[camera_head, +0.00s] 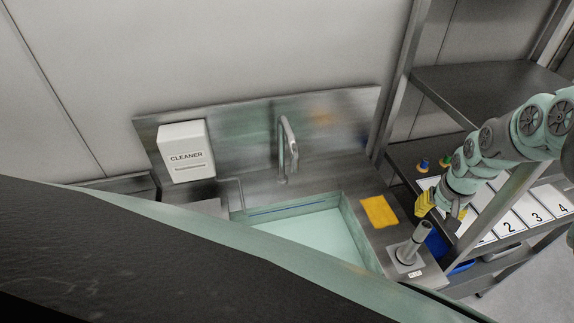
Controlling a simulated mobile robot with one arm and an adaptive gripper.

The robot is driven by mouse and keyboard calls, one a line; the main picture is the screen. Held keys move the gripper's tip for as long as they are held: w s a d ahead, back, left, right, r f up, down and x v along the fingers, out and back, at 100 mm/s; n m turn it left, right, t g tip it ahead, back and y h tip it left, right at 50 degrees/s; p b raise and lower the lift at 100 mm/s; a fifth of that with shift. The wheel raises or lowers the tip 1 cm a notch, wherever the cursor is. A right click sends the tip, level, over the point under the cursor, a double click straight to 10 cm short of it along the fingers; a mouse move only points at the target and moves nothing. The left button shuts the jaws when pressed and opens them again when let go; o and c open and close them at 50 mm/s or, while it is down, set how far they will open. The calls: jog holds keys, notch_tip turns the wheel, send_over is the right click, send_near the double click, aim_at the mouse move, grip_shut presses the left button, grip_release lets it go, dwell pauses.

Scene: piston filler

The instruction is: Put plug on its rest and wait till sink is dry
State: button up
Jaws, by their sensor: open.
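The sink (362,238) is set in a metal counter below a tap. A flat, pale green surface shows inside it; I cannot tell whether it is water or the bare bottom. A grey upright cylinder, apparently the plug (421,233), stands upright on a square base with a small label (415,274), right of the sink. The label is too small to read surely.
A tap (287,150) stands behind the sink. A white CLEANER box (187,151) hangs at the left. A yellow cloth (379,211) lies on the counter's right side. Shelving (480,88) with numbered places stands at the right. My own body hides the sink's front.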

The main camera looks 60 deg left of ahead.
notch_tip(320, 180, up, 3)
jog(key=shift+s+d+f+p, duration=0.1)
jog(key=shift+s+p, duration=0.05)
jog(key=shift+p, duration=0.95)
